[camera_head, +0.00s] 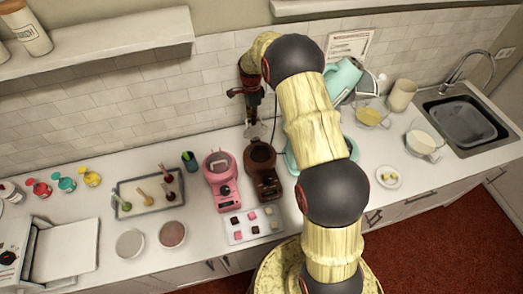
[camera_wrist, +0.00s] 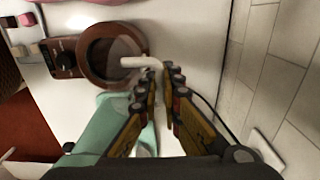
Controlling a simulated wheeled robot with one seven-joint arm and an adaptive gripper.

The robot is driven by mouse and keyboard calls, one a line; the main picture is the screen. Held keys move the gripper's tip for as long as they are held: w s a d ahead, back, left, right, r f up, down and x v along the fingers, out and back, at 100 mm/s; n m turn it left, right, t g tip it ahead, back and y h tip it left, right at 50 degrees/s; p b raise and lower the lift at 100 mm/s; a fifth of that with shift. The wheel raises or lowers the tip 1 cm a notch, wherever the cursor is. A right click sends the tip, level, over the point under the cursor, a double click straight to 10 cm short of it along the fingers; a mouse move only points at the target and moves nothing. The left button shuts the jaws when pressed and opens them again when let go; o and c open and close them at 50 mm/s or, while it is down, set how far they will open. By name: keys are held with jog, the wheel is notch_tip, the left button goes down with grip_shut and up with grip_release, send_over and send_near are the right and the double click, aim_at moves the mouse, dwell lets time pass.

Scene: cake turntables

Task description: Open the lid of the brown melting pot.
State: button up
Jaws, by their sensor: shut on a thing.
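The brown melting pot (camera_head: 262,180) stands on the counter, right of a pink one. In the wrist view its round rim (camera_wrist: 88,42) and dial base (camera_wrist: 64,58) show at upper left. My gripper (camera_head: 251,119) is above and behind the brown pot. In the wrist view my gripper (camera_wrist: 160,78) is shut on the pale handle (camera_wrist: 140,62) of the lid. The lid (camera_head: 259,131) looks clear and faint below the fingers, apparently tilted up behind the pot; its exact edge and any contact with the pot are hard to make out.
The pink melting pot (camera_head: 221,181) is close on the left. A tray of sweets (camera_head: 240,236) lies in front. A teal mixer (camera_head: 344,76) stands to the right, partly behind my arm. The tiled wall (camera_head: 170,90) is close behind my gripper.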

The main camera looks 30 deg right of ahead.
jog(key=shift+o, duration=0.2)
jog(key=shift+w+d+f, duration=0.15)
jog(key=shift+w+d, duration=0.05)
jog(key=shift+w, duration=0.75)
jog(key=shift+w+d+f+b, duration=0.15)
jog(key=shift+w+f+b, duration=0.15)
jog(key=shift+w, duration=0.2)
jog(key=shift+w+d+f+b, duration=0.1)
jog(key=shift+w+f+b, duration=0.15)
jog(key=shift+w, duration=0.25)
jog(key=o, duration=1.3)
jog(key=shift+s, duration=0.1)
jog(key=shift+c, duration=0.2)
jog(key=shift+o, duration=0.3)
notch_tip(320, 180, up, 7)
jog(key=p, duration=0.3)
